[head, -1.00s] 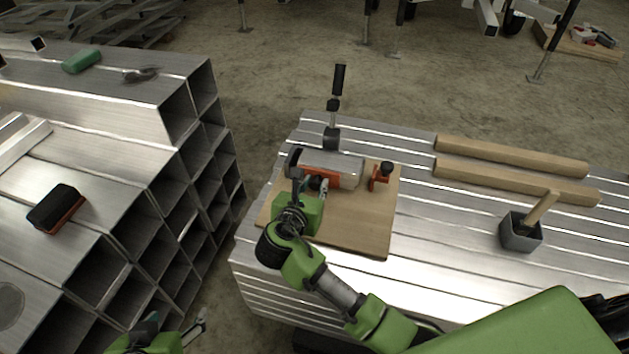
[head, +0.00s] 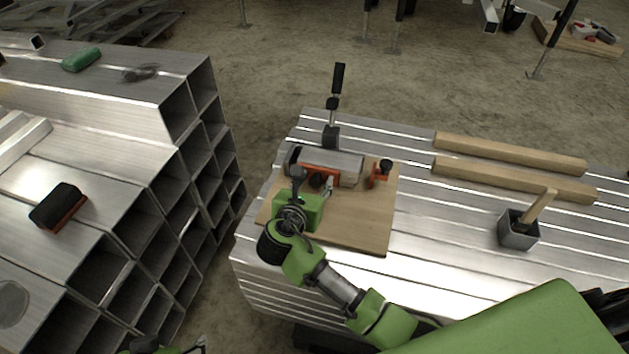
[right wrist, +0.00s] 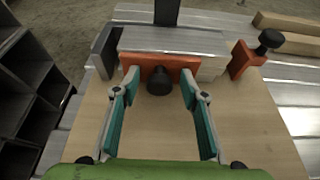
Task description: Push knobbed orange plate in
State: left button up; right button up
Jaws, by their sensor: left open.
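The orange plate (right wrist: 176,62) with a black knob (right wrist: 158,80) on its front face stands upright against the near side of a grey metal block (right wrist: 172,40). In the head view the orange plate (head: 322,171) is partly hidden by my right gripper (head: 313,181). In the right wrist view my right gripper (right wrist: 158,87) is open, its two fingers on either side of the knob and apart from it. My left gripper (head: 172,349) is at the bottom edge of the head view, mostly cut off, open and empty.
A wooden board (head: 365,225) carries the block and a second orange piece with a black knob (head: 380,171). A black-handled clamp (head: 336,100) rises behind. Wooden bars (head: 515,179) and a grey mallet (head: 519,232) lie right. Square tubes with a brush (head: 58,207) stand left.

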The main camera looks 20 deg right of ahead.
jog(key=shift+s+a, duration=0.1)
jog(key=v, duration=1.1)
jog(key=shift+s+a+r, duration=0.15)
jog(key=shift+s+r, duration=0.05)
jog(key=shift+s, duration=0.1)
jog(key=shift+s+f, duration=0.1)
